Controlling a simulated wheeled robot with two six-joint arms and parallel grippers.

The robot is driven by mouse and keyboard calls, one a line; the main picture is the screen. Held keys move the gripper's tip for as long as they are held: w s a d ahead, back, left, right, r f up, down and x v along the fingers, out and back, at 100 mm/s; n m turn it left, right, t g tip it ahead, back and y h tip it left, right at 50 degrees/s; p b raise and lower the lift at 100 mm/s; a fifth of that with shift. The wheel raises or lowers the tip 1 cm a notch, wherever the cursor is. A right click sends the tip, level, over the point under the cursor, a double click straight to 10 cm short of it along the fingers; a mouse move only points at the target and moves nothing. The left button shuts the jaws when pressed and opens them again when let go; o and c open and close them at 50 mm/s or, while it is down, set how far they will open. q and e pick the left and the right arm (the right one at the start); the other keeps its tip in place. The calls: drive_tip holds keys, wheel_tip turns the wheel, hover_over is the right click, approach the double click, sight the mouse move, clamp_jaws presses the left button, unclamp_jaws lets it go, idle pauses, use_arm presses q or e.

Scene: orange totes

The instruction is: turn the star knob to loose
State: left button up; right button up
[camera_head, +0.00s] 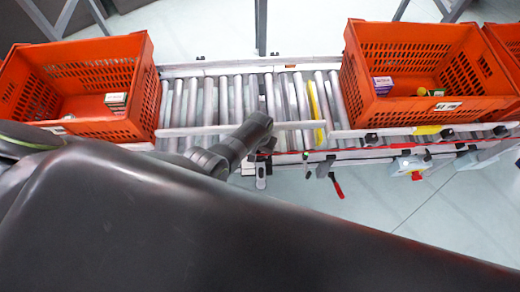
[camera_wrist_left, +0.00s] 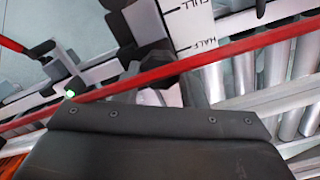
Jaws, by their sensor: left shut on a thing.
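My left gripper (camera_head: 264,148) is at the near rail of the roller conveyor (camera_head: 205,131), at the end of my dark arm reaching in from the left. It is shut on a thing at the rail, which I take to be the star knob. The knob's shape is hidden by the gripper and wrist, so I cannot tell its turn. In the left wrist view a dark plate of my own fills the bottom. Beyond it a white scale plate (camera_wrist_left: 190,22) reads FULL and HALF. My right gripper is not in view.
Orange totes stand on the conveyor at left (camera_head: 90,48) and right (camera_head: 420,45), with small items inside. Bare rollers lie between them. A red-handled lever (camera_head: 337,187) hangs below the rail. A red button (camera_head: 416,175) is farther right. A green light (camera_wrist_left: 70,94) glows on the rail.

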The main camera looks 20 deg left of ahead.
use_arm(q)
drive_tip(key=o, duration=1)
wheel_tip(320, 180, up, 7)
drive_tip(key=p, duration=0.3)
drive_tip(key=shift+r+p, duration=0.95)
drive_tip(key=shift+r, duration=4.25)
drive_tip(key=shift+f, duration=0.1)
